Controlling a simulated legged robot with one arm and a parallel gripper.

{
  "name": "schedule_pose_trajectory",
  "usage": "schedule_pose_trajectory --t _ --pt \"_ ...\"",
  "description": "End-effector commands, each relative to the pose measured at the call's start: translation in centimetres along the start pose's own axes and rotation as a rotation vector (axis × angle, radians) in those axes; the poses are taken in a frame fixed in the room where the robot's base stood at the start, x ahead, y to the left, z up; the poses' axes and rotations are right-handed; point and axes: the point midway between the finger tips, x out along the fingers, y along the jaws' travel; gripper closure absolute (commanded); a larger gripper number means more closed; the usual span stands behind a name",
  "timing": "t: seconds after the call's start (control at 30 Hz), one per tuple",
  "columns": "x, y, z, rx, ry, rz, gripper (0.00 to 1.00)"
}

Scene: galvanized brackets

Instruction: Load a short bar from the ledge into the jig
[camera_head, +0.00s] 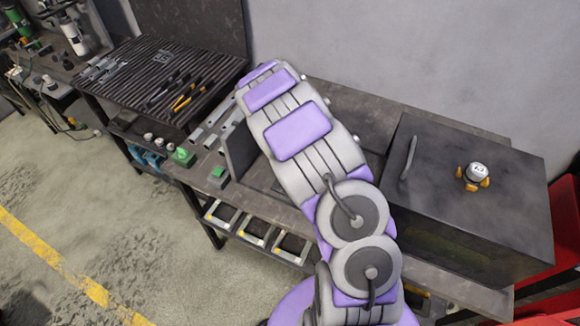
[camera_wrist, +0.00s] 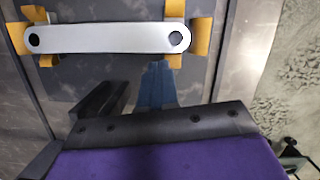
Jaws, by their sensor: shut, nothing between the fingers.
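In the wrist view a flat silver bar (camera_wrist: 108,38) with a hole near each end lies across a dark grey plate. Orange blocks of the jig (camera_wrist: 199,40) stand around both of its ends. My gripper (camera_wrist: 160,118) shows as dark jaws at the bottom of the wrist view. It is shut and empty, apart from the bar. In the head view my arm hides the jig and my gripper. Light metal bars (camera_head: 219,113) lie on the bench left of a dark upright plate (camera_head: 240,152); their lengths are hard to tell.
A slatted rack (camera_head: 150,62) with hand tools stands at the left. Green blocks (camera_head: 183,156) sit near the bench's front edge, with trays (camera_head: 255,232) below. A large dark box (camera_head: 470,195) with a small white-and-orange object (camera_head: 476,174) on top stands at the right.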

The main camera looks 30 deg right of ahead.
Motion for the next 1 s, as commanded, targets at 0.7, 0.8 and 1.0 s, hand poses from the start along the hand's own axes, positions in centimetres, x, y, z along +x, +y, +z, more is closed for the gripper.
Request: schedule_pose_trajectory --t 0.7,0.8,1.0 --pt "0.2 0.0 2.1 0.0 0.001 -0.004 1.0" --pt "0.4 0.1 2.1 -0.001 0.001 -0.001 1.0" --pt "0.5 0.1 2.0 -0.001 0.001 -0.001 1.0"
